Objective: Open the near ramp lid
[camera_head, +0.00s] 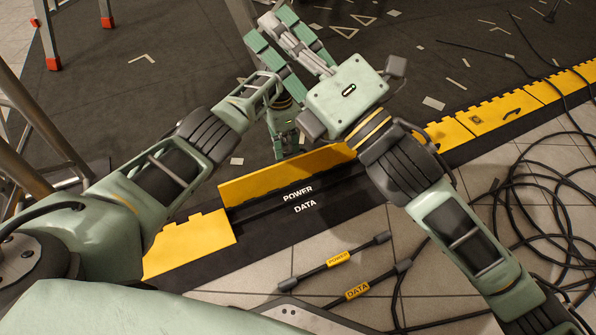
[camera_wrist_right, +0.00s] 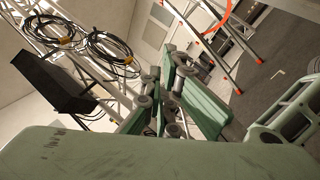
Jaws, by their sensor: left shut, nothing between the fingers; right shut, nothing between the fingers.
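The near ramp's yellow lid (camera_head: 275,178) is raised in the head view, standing tilted up along the far side of its black channel (camera_head: 310,195). The channel's POWER and DATA labels are in plain view. My left gripper (camera_head: 284,149) is shut and empty, pointing down just behind the lid's upper edge; whether it touches the lid I cannot tell. My right gripper (camera_head: 268,24) is shut and empty, up and away from the ramp; its green fingers also show in the right wrist view (camera_wrist_right: 172,85). My right wrist covers the lid's right end.
A POWER cable (camera_head: 337,259) and a DATA cable (camera_head: 358,290) lie on the tiles in front of the ramp. Coiled black cable (camera_head: 540,215) lies at right. More yellow ramp (camera_head: 480,118) runs up right. A ladder foot (camera_head: 53,63) stands upper left.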

